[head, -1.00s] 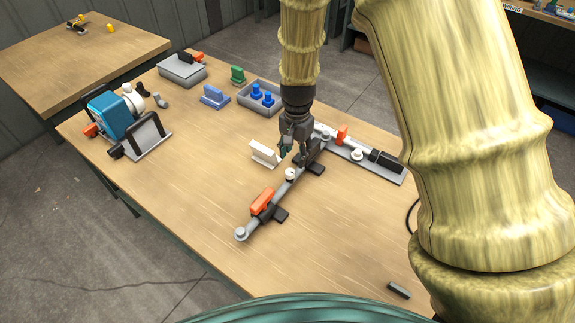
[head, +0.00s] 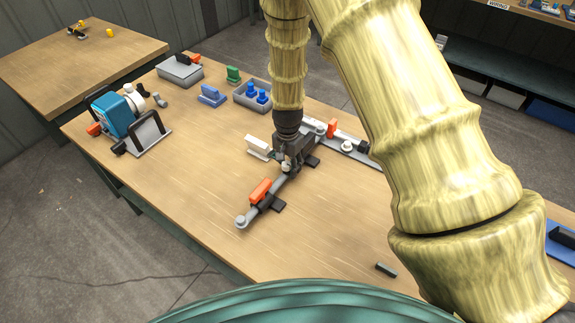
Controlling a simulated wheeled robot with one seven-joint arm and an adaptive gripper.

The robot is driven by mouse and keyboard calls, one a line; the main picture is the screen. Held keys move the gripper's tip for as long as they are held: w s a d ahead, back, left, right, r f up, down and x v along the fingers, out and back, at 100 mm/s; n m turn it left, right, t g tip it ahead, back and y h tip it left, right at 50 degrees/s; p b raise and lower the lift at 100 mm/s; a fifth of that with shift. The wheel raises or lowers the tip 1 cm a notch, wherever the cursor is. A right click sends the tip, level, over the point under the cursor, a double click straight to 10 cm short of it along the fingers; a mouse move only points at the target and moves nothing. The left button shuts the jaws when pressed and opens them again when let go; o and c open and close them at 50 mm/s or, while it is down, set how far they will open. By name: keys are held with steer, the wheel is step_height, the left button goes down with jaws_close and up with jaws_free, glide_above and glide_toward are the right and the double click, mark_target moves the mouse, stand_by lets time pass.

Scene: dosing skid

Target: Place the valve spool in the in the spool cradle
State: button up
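A grey pipe-like piece with an orange block (head: 260,191) lies diagonally on dark supports on the wooden bench; I take it to be the valve spool, but cannot be certain. Its round near end (head: 241,221) points to the lower left. A white V-shaped holder (head: 258,146) stands just left of my gripper, empty. Which piece is the spool cradle is unclear.
A grey plate (head: 352,150) with an orange-handled fitting lies behind, right. A blue holder (head: 211,95), a green holder (head: 233,74), a grey bin (head: 240,99) with blue parts and a blue pump (head: 113,113) stand further left. The bench's near left is clear.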

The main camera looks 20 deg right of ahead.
steer(key=shift+w+f, duration=0.25)
steer(key=shift+f, duration=0.35)
steer(key=shift+s+r, duration=0.15)
jaws_close()
steer(key=shift+r, duration=0.15)
